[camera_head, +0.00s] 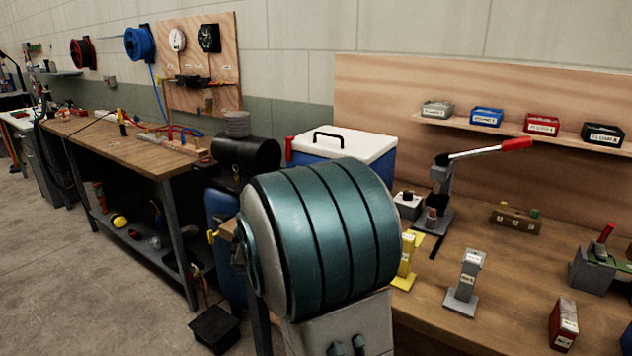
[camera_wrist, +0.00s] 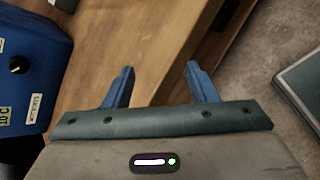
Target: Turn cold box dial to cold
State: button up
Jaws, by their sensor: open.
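The cold box is blue with a white lid (camera_head: 345,142) and a black handle, standing at the back left of the right-hand bench. My own arm hides much of its front in the head view. In the wrist view a blue box face (camera_wrist: 38,40), apparently the cold box, is at the left edge. It carries a black round dial (camera_wrist: 17,65), a white label and green labels. The dial's setting is too small to tell. My gripper (camera_wrist: 160,78) is open and empty over the wooden bench, to the right of the dial and apart from it. It is not clear in the head view.
The right bench (camera_head: 510,270) holds a lever press (camera_head: 443,180), a yellow stand (camera_head: 405,262), a grey stand (camera_head: 466,280) and a red block (camera_head: 563,322). Labelled bins sit on a shelf (camera_head: 530,134) behind. Floor shows past the bench edge at right in the wrist view.

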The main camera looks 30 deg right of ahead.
jog(key=w+d+r+n+h, duration=0.1)
jog(key=w+n, duration=0.1)
jog(key=w, duration=0.1)
jog(key=w+d+r+n+t+h+p, duration=0.1)
jog(key=w+d+r+n+h, duration=0.1)
jog(key=w, duration=0.1)
jog(key=w+d+r+n+t+h+p, duration=0.1)
jog(key=w+d+n, duration=0.1)
jog(key=w, duration=0.1)
jog(key=shift+r, duration=0.15)
jog(key=w+n+t, duration=0.1)
jog(key=w+n, duration=0.1)
jog(key=w+r+n+t+h+p, duration=0.1)
jog(key=w+n+t, duration=0.1)
jog(key=w, duration=0.1)
jog(key=w+d+n+t+h, duration=0.1)
jog(key=w+n, duration=0.1)
jog(key=w, duration=0.1)
jog(key=shift+w+r+t+p, duration=0.15)
jog(key=shift+r+t+p, duration=0.15)
jog(key=shift+r+p, duration=0.1)
jog(key=shift+n, duration=0.3)
jog(key=p+x, duration=0.1)
jog(key=x, duration=1.2)
jog(key=shift+w+d+r, duration=0.1)
jog(key=shift+d+r, duration=0.05)
jog(key=shift+d, duration=0.2)
jog(key=c, duration=1)
